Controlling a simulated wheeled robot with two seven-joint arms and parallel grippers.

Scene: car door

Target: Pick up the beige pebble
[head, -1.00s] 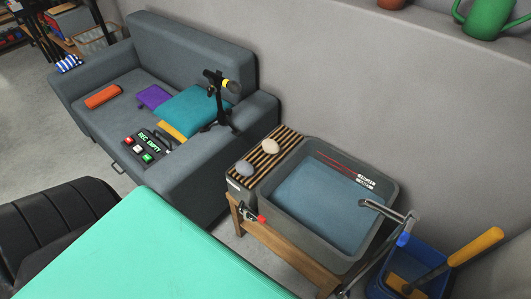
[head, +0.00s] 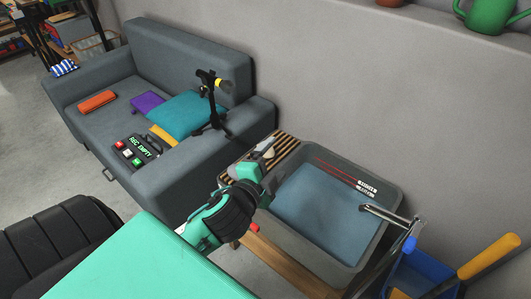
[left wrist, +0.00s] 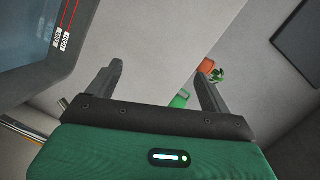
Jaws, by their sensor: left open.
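My left gripper (head: 268,158) reaches over the slatted rack (head: 287,141) beside the grey basin. A small pale patch of the beige pebble (head: 268,153) shows at its fingers; the rest is hidden behind the gripper. I cannot tell whether they touch. The grey pebble is hidden by the gripper and arm. In the left wrist view the jaws (left wrist: 160,73) are spread apart with nothing between them but the wall behind, and no pebble shows there. My right gripper is not in view.
The grey basin (head: 384,232) of bluish water stands just right of the rack, with a metal tap (head: 388,214) over it. A sofa (head: 190,50) with a black stand (head: 211,105) is at left. A turquoise surface (head: 130,255) fills the front.

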